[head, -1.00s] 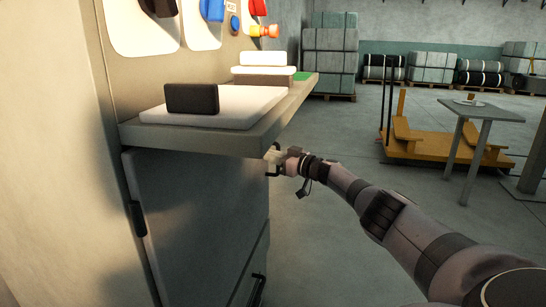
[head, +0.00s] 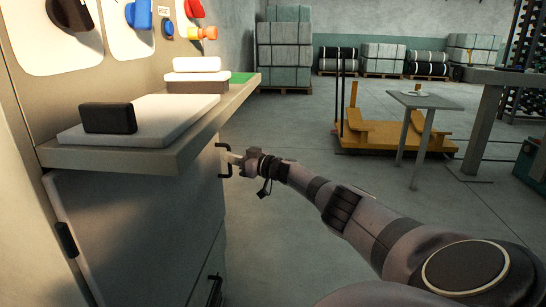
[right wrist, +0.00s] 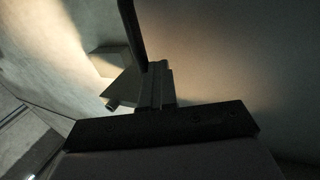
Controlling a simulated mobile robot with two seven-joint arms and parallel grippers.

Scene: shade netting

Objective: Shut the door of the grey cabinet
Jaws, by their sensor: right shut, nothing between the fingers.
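The grey cabinet (head: 140,225) stands below the bench at left in the head view. Its large door panel shows a dark fitting on the near edge and a black handle (head: 221,160) at the far side. I cannot tell how wide the door's gap is. My right gripper (head: 234,158) is shut and empty, its tips right beside the handle; contact is unclear. In the right wrist view its fingers (right wrist: 155,85) are close together, near a dark bar that may be the handle. My left gripper is not in view.
The bench top (head: 130,155) overhangs the cabinet and carries a black block (head: 108,118) on a white slab. A second black handle (head: 214,290) is lower down. An orange cart (head: 395,137) and a small table (head: 425,100) stand at right. Floor between is clear.

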